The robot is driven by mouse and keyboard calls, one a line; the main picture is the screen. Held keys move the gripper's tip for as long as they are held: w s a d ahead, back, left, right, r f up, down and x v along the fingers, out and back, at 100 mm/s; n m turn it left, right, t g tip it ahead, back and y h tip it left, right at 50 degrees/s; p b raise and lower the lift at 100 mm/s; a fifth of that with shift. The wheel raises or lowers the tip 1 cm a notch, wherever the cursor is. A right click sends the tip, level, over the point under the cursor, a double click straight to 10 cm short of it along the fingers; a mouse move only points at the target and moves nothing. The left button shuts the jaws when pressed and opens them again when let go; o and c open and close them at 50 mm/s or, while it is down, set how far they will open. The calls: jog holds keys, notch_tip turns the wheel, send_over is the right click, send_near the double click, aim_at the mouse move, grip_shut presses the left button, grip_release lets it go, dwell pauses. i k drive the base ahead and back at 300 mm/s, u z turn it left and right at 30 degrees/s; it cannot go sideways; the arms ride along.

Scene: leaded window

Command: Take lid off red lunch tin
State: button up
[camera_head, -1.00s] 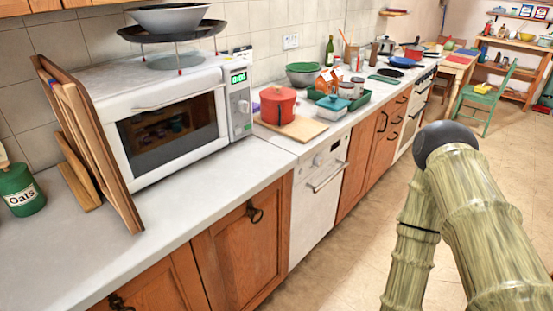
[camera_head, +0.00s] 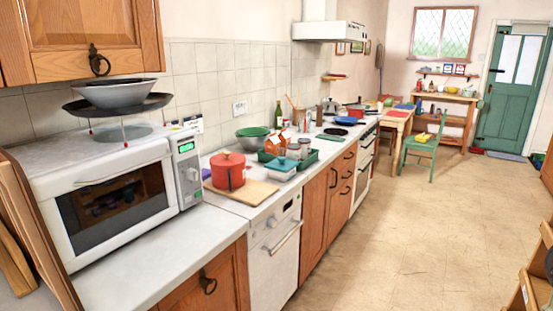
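A round red container with a lid (camera_head: 228,160) on top stands upright on a wooden board (camera_head: 258,193) on the counter. It is the closest match I see to the red lunch tin, but I cannot tell for sure that it is the tin. The lid sits on it and has a small knob. My gripper and arm are out of view.
A white microwave (camera_head: 115,190) stands left of the board, with a grey bowl (camera_head: 115,93) stacked above it. A green tray (camera_head: 315,160) with containers and a bowl (camera_head: 252,138) stand close behind. The floor (camera_head: 400,230) along the counter is mostly clear.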

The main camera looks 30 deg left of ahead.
aim_at(226, 160)
jog(key=z, duration=0.05)
jog(key=i, duration=2)
jog(key=u, duration=1.75)
